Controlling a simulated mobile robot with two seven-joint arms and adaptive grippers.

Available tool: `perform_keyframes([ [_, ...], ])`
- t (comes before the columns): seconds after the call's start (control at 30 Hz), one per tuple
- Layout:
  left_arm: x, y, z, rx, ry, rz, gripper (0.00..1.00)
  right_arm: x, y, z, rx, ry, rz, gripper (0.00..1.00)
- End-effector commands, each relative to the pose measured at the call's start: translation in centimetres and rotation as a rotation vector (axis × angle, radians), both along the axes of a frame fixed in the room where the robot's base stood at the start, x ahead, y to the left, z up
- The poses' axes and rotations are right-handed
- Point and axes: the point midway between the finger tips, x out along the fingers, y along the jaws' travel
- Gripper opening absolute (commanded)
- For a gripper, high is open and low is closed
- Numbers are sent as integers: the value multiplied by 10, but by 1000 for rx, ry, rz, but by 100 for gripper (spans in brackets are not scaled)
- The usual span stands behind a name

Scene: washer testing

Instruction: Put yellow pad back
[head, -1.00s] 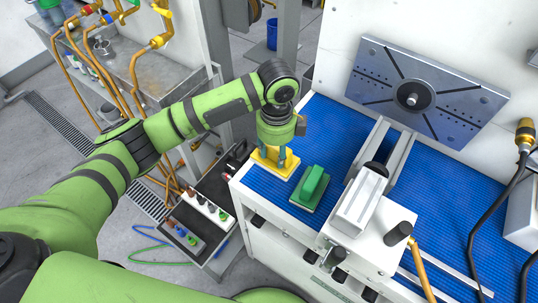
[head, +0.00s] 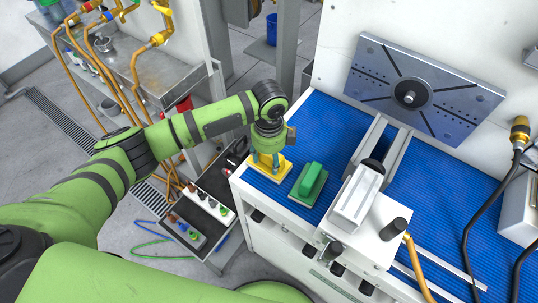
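The yellow pad (head: 283,176) is at the front left corner of the blue ribbed worktop (head: 318,120), left of the green pad. It looks flat, on or just above the surface. My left gripper (head: 267,163) points down over it, with its fingers on either side of the pad's raised grip. It looks shut on the pad, though the wrist hides part of the contact. The green pad (head: 311,180) rests on the worktop, a small gap to the right. My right gripper is not in view.
A white clamp fixture (head: 357,200) with black knobs stands right of the green pad. A grey slotted plate (head: 420,90) leans at the back. A dark tray of bottles (head: 205,195) lies below, left of the worktop. The blue surface behind the pads is clear.

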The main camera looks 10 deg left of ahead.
Motion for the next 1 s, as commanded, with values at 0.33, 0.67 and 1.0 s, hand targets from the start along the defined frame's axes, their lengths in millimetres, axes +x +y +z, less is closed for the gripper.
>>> perform_keyframes([
  [0.33,0,0,2,0,0,0,66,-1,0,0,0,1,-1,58],
  [0.67,2,-1,51,-2,-6,-2,66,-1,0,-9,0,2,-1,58],
  [1.0,1,-1,112,-2,-1,0,66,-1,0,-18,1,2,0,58],
])
